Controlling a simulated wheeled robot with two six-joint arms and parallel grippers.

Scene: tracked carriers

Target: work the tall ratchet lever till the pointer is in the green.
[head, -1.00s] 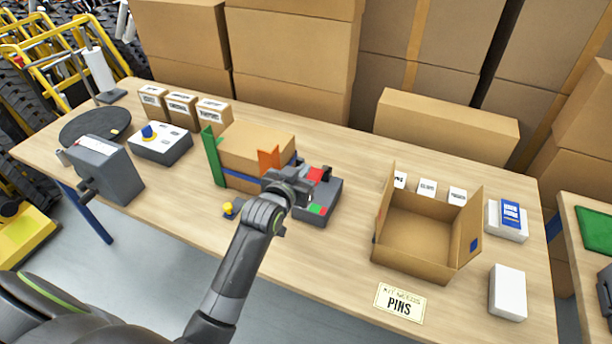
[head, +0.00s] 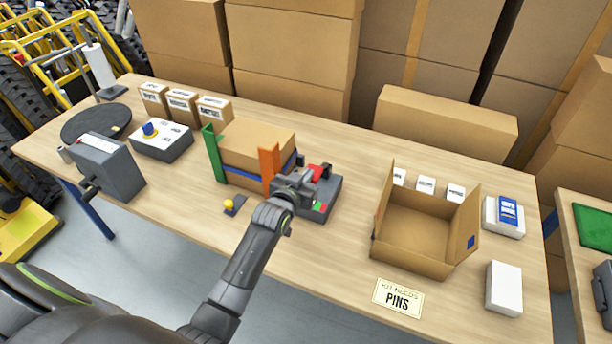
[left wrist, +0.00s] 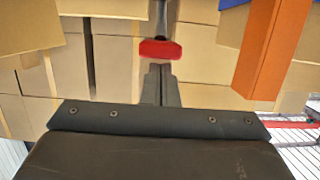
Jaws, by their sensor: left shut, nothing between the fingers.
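The ratchet unit is a grey base (head: 327,194) on the bench, beside a carton held between a green plate (head: 213,153) and an orange plate (head: 268,166). A red lever handle (head: 316,171) shows just beyond my left gripper (head: 306,177). In the left wrist view the red handle (left wrist: 160,49) on its grey shaft lies straight ahead of the shut fingertips (left wrist: 160,72); I cannot tell whether they touch. A small green patch (head: 320,207) shows on the base; the pointer cannot be made out. My left gripper is shut and empty. My right gripper is out of view.
A yellow knob (head: 229,204) sits left of my left forearm. An open cardboard box (head: 415,265) stands to the right behind a PINS card (head: 398,299). A grey crank box (head: 112,168) and a control box (head: 160,141) stand at the left. Bare bench lies between.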

